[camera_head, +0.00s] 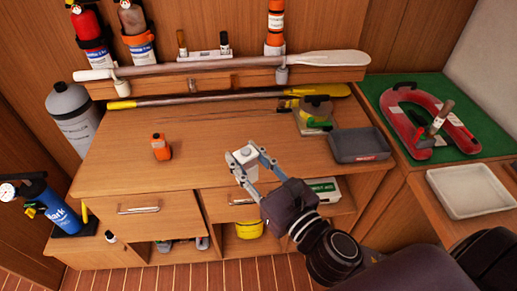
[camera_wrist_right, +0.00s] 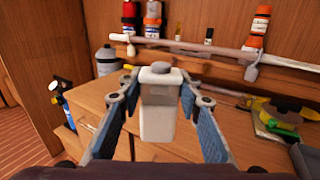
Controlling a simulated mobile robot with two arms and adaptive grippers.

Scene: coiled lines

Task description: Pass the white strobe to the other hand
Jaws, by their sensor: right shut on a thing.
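The white strobe (camera_head: 246,166) is a small pale block with a rounded cap. My right gripper (camera_head: 248,163) is shut on it and holds it over the front edge of the wooden counter. In the right wrist view the strobe (camera_wrist_right: 158,103) stands upright between the two blue-padded fingers (camera_wrist_right: 157,115). Its lower end is partly hidden by the gripper in the head view. My left gripper is in neither view.
An orange strobe-like item (camera_head: 161,147) stands on the counter (camera_head: 205,125). A paddle (camera_head: 220,66) rests along the back. The counter's middle is clear.

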